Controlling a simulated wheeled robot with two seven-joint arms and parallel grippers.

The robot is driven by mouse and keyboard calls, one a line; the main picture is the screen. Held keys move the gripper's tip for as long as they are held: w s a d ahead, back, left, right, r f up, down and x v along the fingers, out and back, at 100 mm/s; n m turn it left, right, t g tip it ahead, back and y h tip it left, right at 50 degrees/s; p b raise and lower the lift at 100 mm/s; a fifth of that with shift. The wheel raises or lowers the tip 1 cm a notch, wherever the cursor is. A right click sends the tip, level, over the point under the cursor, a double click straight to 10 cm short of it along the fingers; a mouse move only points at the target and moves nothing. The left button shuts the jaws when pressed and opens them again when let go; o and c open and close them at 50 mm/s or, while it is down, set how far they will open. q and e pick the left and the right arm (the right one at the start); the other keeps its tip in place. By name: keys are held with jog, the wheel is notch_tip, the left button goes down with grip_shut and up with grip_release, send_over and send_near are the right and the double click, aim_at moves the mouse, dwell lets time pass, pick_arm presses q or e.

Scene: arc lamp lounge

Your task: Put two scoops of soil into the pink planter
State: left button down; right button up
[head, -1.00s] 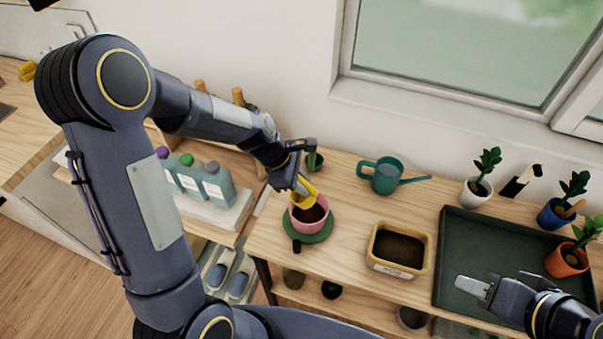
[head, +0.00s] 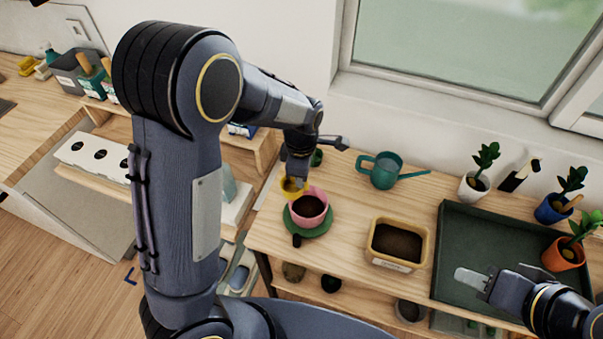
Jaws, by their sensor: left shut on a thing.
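The pink planter (head: 311,220) stands upright on a green saucer (head: 321,232) on the wooden bench, with dark soil showing inside. My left gripper (head: 296,178) is shut on a yellow scoop (head: 291,188) just behind and left of the planter. The scoop overlaps the planter's rim in the picture; I cannot tell if they touch or whether soil is in the scoop. A tan tub (head: 390,265) of dark soil stands to the right of the planter. My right gripper (head: 472,279) is over the dark tray, apparently empty; its finger gap cannot be made out.
A teal watering can (head: 384,172) stands behind the planter. A dark green tray (head: 462,235) lies at the right, with a white potted plant (head: 475,188), a blue pot (head: 553,209) and an orange pot (head: 562,255) around it. Bench between planter and tub is clear.

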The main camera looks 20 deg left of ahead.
pick_arm(q)
jog(key=shift+r, duration=0.1)
jog(key=shift+r, duration=1.95)
